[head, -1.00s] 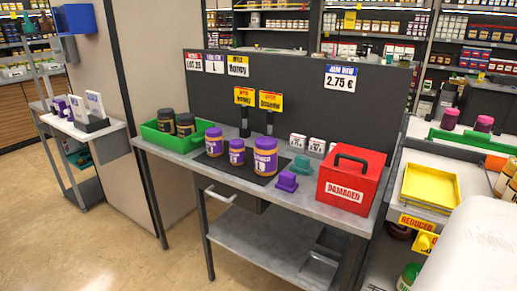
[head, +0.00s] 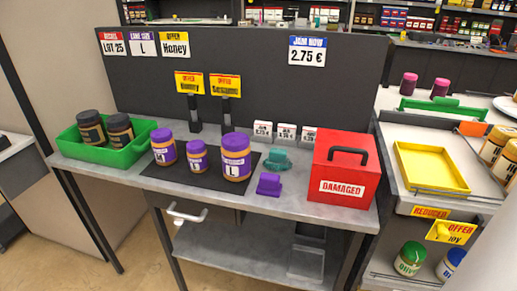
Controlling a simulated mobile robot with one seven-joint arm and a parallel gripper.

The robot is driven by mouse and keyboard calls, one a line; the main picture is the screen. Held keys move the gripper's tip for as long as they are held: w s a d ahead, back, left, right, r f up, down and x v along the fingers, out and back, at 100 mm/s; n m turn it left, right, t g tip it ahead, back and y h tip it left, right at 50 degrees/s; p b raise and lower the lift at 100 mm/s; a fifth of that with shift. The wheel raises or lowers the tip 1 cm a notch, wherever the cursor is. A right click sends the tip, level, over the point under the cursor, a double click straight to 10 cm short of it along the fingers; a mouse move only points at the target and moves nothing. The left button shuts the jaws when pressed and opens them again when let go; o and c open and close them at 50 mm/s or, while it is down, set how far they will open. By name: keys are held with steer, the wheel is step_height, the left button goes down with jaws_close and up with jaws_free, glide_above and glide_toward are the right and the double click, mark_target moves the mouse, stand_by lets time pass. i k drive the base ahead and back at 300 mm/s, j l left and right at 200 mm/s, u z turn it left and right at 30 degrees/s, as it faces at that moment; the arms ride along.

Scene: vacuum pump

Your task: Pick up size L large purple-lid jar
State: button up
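The large purple-lid jar marked L (head: 236,158) stands upright on a dark mat (head: 210,188) on the grey table. It is the tallest and rightmost of three purple-lid jars. A small purple-lid jar (head: 197,157) stands just left of it. A purple-lid jar marked M (head: 163,147) stands at the left end of the row. The three jars are apart and their labels face me. My gripper is not in view.
A green tray (head: 72,150) with two dark jars stands left. A purple stamp-like block (head: 269,184), a teal one (head: 277,160) and a red DAMAGED box (head: 342,170) stand right. A dark panel (head: 260,85) rises behind. The table's front edge is clear.

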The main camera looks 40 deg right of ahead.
mark_target(235, 147)
steer(key=i+j+z, duration=0.55)
steer(key=z, duration=0.3)
steer(key=i+j+z, duration=0.25)
steer(key=i+j, duration=0.45)
